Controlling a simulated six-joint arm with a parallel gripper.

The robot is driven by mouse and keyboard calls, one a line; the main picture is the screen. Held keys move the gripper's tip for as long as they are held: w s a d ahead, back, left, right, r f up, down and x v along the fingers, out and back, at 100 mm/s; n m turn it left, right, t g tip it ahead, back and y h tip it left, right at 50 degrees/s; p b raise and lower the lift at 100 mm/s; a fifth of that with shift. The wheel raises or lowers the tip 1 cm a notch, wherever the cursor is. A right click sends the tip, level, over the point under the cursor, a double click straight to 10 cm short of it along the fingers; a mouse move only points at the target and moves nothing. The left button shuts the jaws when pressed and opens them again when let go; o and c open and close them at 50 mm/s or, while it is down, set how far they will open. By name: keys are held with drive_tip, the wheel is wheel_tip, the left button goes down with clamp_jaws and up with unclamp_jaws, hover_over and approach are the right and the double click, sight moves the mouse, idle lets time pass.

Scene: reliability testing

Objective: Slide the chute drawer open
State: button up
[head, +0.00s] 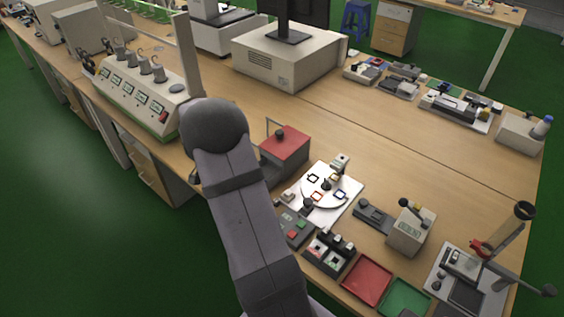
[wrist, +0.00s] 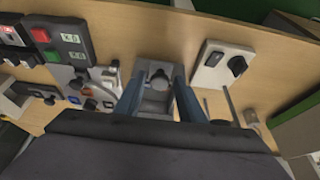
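In the wrist view a small grey fixture (wrist: 154,104) with a raised rounded knob (wrist: 160,79) stands on the wooden bench. It looks like the chute drawer, but I cannot tell how far open it is. My gripper (wrist: 159,85) is over it, with its two blue-grey fingers apart, one on each side of the fixture. I cannot tell whether either finger touches it. In the head view my own arm covers this spot, so neither my gripper nor the fixture shows clearly there.
A white switch box (wrist: 221,66) with dark knobs stands right of my fingers. A button box (wrist: 62,42) and a white plate with small parts (wrist: 88,84) lie to the left. In the head view a red-topped box (head: 286,148) stands beside my arm; red (head: 367,281) and green trays (head: 404,299) lie at the front.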

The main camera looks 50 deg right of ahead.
drive_tip(key=shift+r, duration=0.15)
drive_tip(key=shift+r+p, duration=1.3)
drive_tip(key=shift+r, duration=1.05)
